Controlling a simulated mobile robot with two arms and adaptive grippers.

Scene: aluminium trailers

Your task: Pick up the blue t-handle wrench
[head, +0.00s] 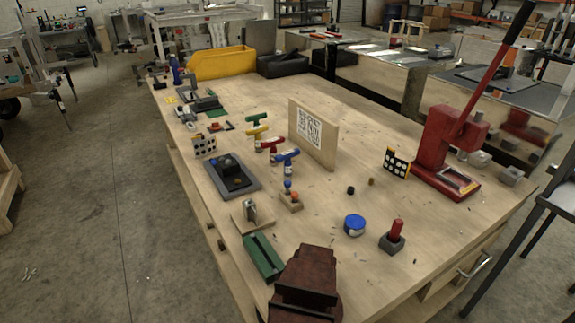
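The blue t-handle wrench (287,157) stands upright near the middle of the wooden workbench (320,210), its handle crosswise on top. It stands in a row with a red t-handle wrench (271,143), a yellow one (257,131) and a green one (256,118) behind it. Its lower end is small in the picture, and I cannot tell what holds it up. Neither of my grippers is in view.
A wooden board with a printed code (311,133) stands right of the wrenches. A dark tray (232,178) lies to the left. A dark red vise-like block (306,284) is at the near edge, and a red press (451,150) at the right.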

